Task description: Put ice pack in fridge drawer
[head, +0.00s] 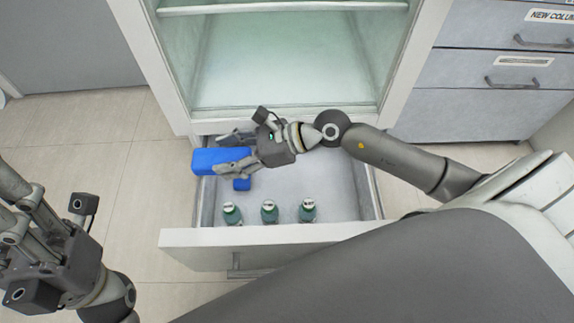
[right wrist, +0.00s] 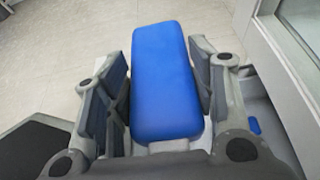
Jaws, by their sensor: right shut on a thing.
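A blue ice pack (head: 206,160) is held by my right gripper (head: 232,154), whose fingers are shut on it from both sides. It is above the left side of the open fridge drawer (head: 335,190), its left end reaching past the drawer's left wall. In the right wrist view the ice pack (right wrist: 166,80) lies between the two fingers (right wrist: 162,100). A second, smaller-looking blue piece (head: 242,184) shows in the drawer, partly hidden by a finger. My left gripper (head: 12,208) is at the left edge, its fingers apart, tips partly cut off.
Several green bottles with white caps (head: 269,211) stand in a row along the drawer's front. The drawer's middle and right floor is bare. The fridge's glass-like interior (head: 285,75) is above and behind. Grey drawers (head: 480,80) stand at the right.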

